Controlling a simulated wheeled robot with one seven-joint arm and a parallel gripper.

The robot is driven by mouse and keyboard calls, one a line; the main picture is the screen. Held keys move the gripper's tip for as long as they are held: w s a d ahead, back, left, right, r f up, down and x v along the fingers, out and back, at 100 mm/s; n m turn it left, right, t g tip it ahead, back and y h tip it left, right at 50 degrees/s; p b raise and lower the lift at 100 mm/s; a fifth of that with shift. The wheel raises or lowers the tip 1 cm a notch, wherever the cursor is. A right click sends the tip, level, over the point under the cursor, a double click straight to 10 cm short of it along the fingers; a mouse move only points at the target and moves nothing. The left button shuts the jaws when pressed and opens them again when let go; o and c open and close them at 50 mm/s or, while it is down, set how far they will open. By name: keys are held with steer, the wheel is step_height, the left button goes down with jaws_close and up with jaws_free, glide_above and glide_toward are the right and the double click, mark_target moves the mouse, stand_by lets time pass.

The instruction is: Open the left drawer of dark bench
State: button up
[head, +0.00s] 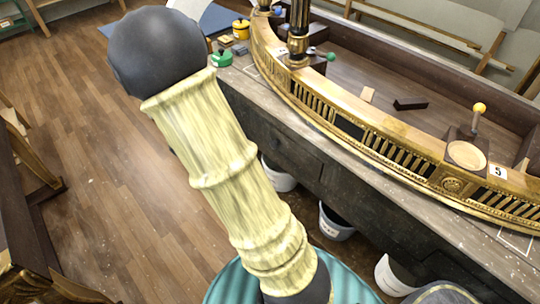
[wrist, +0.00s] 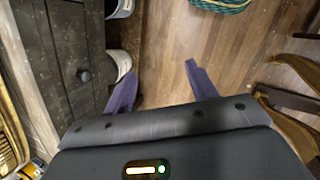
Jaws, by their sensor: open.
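The dark bench (head: 350,192) runs diagonally across the right side of the head view. Its left drawer (head: 296,156) shows partly beside my arm and looks closed. In the wrist view, a drawer front (wrist: 72,48) with a round dark knob (wrist: 84,75) is at the left. My gripper (wrist: 160,79) is open and empty, its two purple fingers spread over the floor. The knob lies left of the left finger, apart from it. In the head view the gripper is hidden by my arm.
A gilt curved piece (head: 380,145) lies along the bench top. White buckets (head: 335,222) stand under the bench. Wooden furniture legs (wrist: 290,100) stand at the right of the wrist view. Wood floor beside the bench is clear.

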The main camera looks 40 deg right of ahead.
mark_target(271, 146)
steer(key=w+d+f+n+g+h+b, duration=0.1)
steer(key=w+d+f+n+h+b, duration=0.2)
steer(key=f, duration=0.4)
steer(key=w+d+f+n+g+h+b, duration=0.1)
steer(key=w+d+f+n+h+b, duration=0.15)
steer(key=d+f+h+b, duration=0.35)
steer(key=w+d+f+n+t+h+b, duration=0.1)
steer(key=w+f+n+t+h+b, duration=0.3)
steer(key=w+n, duration=0.4)
steer(key=shift+w+d+f+t+h+b, duration=0.15)
steer(key=shift+w+f+t+h+b, duration=0.35)
steer(key=shift+f+h, duration=0.3)
steer(key=shift+d+n, duration=0.1)
steer(key=shift+n, duration=0.15)
steer(key=d, duration=0.5)
steer(key=w+d, duration=0.1)
steer(key=d, duration=0.5)
steer(key=d+b, duration=0.1)
steer(key=d, duration=0.5)
steer(key=shift+w+d, duration=0.1)
steer(key=shift+w, duration=0.1)
jaws_close()
